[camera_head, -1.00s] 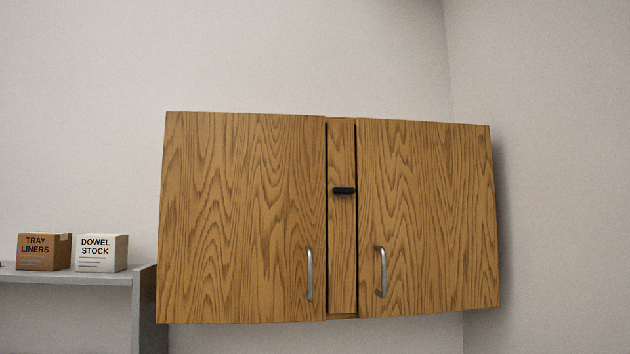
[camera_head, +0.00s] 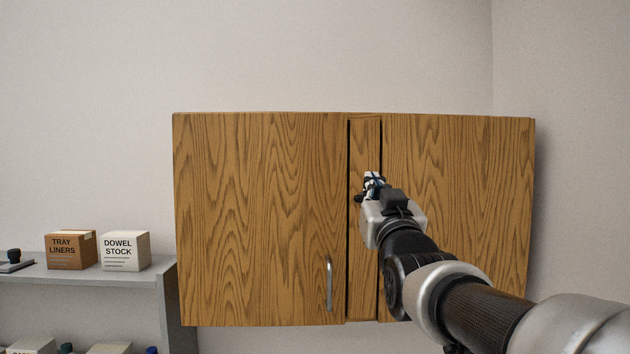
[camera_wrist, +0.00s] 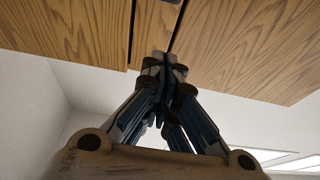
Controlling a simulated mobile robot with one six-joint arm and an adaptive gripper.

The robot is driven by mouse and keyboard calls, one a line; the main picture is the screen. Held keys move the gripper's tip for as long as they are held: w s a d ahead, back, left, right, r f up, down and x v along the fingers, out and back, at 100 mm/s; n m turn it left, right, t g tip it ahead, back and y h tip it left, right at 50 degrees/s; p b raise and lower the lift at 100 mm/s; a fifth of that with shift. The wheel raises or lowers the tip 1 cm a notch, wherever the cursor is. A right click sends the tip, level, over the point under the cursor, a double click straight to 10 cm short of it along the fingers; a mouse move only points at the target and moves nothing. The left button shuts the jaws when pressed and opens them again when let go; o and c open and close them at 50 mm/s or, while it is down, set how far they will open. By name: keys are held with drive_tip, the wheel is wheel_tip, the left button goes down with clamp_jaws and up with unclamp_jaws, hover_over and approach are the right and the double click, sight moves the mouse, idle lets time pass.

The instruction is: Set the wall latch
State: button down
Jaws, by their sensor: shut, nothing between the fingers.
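The wall cabinet has two wood-grain doors, a left door (camera_head: 260,220) and a right door (camera_head: 460,170), with a narrow wooden strip (camera_head: 363,285) between them. The black latch on that strip is mostly or wholly hidden behind my gripper in the head view. My gripper (camera_head: 373,180) is in front of the strip at about latch height. In the wrist view its fingertips (camera_wrist: 165,58) are together with nothing between them, over the strip. A small dark piece at that view's top edge may be the latch (camera_wrist: 172,1). I cannot tell whether the fingers touch anything.
The left door has a metal handle (camera_head: 329,283); my arm covers the right door's handle. A grey shelf (camera_head: 100,273) at the left bears a brown TRAY LINERS box (camera_head: 72,250) and a white DOWEL STOCK box (camera_head: 124,251). The wall above the cabinet is clear.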

drive_tip(key=p+x, duration=0.4)
drive_tip(key=x, duration=0.6)
drive_tip(key=shift+s, duration=0.1)
wheel_tip(320, 180, down, 2)
drive_tip(key=shift+f+p, duration=0.15)
drive_tip(key=shift+p, duration=0.2)
drive_tip(key=shift+f, duration=0.9)
